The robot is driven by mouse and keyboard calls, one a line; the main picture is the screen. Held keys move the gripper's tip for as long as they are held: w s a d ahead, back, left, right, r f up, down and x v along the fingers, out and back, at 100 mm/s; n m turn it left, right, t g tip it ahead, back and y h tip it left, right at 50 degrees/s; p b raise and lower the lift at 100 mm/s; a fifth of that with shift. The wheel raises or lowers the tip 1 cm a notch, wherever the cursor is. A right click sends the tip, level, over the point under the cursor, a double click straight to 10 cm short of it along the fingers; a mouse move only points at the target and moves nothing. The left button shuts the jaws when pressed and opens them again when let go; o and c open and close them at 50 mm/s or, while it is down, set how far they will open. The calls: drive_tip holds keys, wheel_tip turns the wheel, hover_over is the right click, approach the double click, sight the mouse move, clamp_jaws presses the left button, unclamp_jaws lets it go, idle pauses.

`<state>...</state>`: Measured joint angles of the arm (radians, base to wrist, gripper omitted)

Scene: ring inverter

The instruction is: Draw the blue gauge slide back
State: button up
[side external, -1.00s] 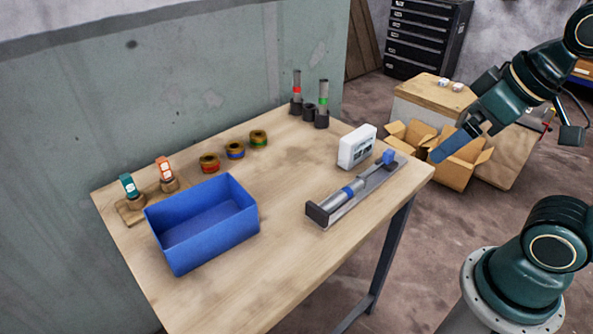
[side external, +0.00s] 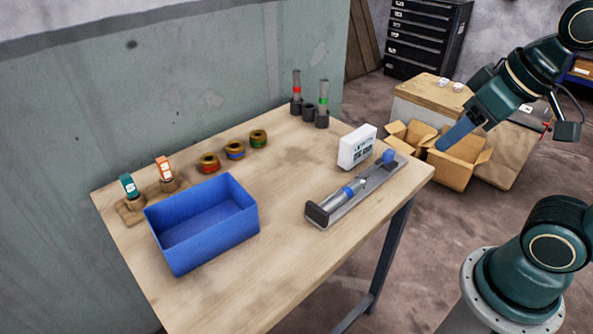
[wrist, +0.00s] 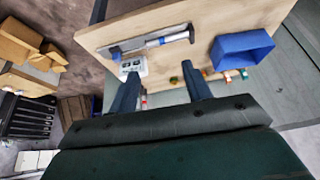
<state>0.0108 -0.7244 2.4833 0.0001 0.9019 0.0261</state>
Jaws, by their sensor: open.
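The gauge (side external: 327,207) is a grey rail near the table's right edge. A grey cylinder with a blue band (side external: 348,191) lies along it, and a blue knob (side external: 388,156) is at the end of its thin rod. A white box with a dark display (side external: 357,147) stands beside it; its text is too small to read. The wrist view shows the gauge rail (wrist: 150,42) and white box (wrist: 133,66) beyond my fingers. My gripper (side external: 441,147) is open and empty, in the air right of the knob and apart from it; it also shows in the wrist view (wrist: 162,88).
A blue bin (side external: 215,222) stands at the table's front left. Several coloured rings (side external: 235,150), two small tagged stands (side external: 164,170) and dark posts (side external: 309,112) line the wall side. Cardboard boxes (side external: 455,165) are on the floor behind. Bare tabletop lies between bin and gauge.

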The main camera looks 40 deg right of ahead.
drive_tip(key=shift+w+d+r+m, duration=0.1)
drive_tip(key=shift+w+d+m, duration=0.05)
drive_tip(key=shift+w+m, duration=0.2)
drive_tip(key=shift+c, duration=0.2)
drive_tip(key=m+g, duration=0.6)
drive_tip(key=m, duration=1.1)
hover_over(390, 151)
wheel_tip(390, 151, down, 10)
drive_tip(key=shift+w, duration=0.1)
wheel_tip(390, 151, down, 14)
drive_tip(key=shift+r, duration=0.15)
drive_tip(key=shift+c, duration=0.2)
clamp_jaws()
